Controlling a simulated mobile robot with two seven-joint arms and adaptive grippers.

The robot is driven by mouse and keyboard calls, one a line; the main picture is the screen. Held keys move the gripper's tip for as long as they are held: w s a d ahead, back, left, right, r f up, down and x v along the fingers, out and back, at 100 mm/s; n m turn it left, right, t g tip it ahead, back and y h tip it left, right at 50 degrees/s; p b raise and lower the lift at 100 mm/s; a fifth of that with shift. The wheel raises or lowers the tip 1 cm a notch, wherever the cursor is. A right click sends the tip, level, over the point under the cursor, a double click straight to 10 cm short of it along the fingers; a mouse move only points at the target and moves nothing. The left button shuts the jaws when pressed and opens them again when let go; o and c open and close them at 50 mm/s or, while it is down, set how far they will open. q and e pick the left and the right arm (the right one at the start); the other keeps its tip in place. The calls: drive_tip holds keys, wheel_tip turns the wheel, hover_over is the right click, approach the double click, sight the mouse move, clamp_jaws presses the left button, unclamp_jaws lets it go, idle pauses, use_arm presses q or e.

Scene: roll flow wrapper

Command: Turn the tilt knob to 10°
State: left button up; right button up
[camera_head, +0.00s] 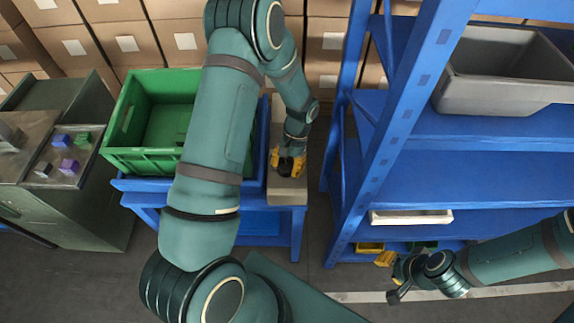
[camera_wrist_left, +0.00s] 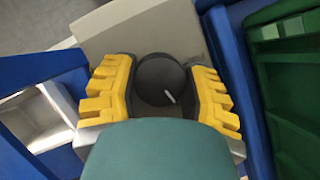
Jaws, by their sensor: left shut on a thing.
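The tilt knob (camera_wrist_left: 158,78) is dark and round, with a short white pointer mark, in the left wrist view. It sits on a beige panel (camera_wrist_left: 135,30), which also shows in the head view (camera_head: 287,190). My left gripper (camera_head: 288,164) is over this panel, with its yellow fingers on both sides of the knob, shut on it. No angle scale can be read. My right gripper (camera_head: 396,282) is low at the right in the head view, by the blue shelf, away from the knob. Its fingers are too unclear to judge.
A green crate (camera_head: 112,150) stands on the blue stand left of the panel, partly behind my left arm. A blue shelf rack (camera_head: 450,180) with a grey bin (camera_head: 490,95) stands at the right. Stacked cardboard boxes (camera_head: 110,45) line the back.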

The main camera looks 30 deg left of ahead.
use_arm(q)
drive_tip(key=shift+s+f+m+y, duration=0.15)
drive_tip(key=shift+m+y, duration=0.25)
drive_tip(key=shift+m, duration=0.8)
drive_tip(key=o, duration=1.2)
drive_tip(key=shift+w+r, duration=0.25)
drive_tip(key=shift+r, duration=0.15)
drive_tip(key=v, duration=1.1)
drive_tip(key=shift+d+r, duration=0.15)
drive_tip(key=shift+d, duration=0.05)
drive_tip(key=shift+s, duration=0.1)
